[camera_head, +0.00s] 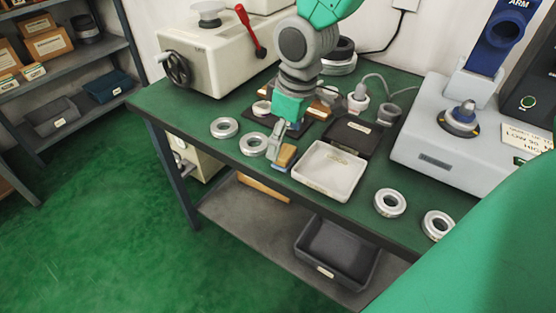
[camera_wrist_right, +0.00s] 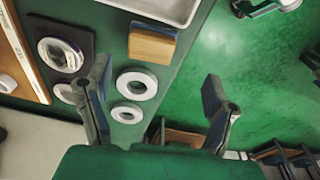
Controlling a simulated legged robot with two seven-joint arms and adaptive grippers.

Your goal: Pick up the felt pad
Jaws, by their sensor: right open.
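The felt pad (camera_head: 287,155) looks like a small tan block with a blue and dark edge. It lies on the green table near its front edge, just left of the white tray (camera_head: 318,189). My right gripper (camera_head: 281,139) is above the table close to the pad, partly in front of it. In the right wrist view the felt pad (camera_wrist_right: 152,46) lies beyond the fingertips, between their lines but nearer the left finger. The right gripper (camera_wrist_right: 158,75) is open with nothing between its fingers. My left gripper is not in view.
Two metal rings (camera_head: 224,128) lie left of the gripper, and two more (camera_head: 390,202) lie right of the white tray. A dark tray (camera_head: 350,137) sits behind the white one. A grey press (camera_head: 420,140) stands at right, a cream machine (camera_head: 215,60) at back left.

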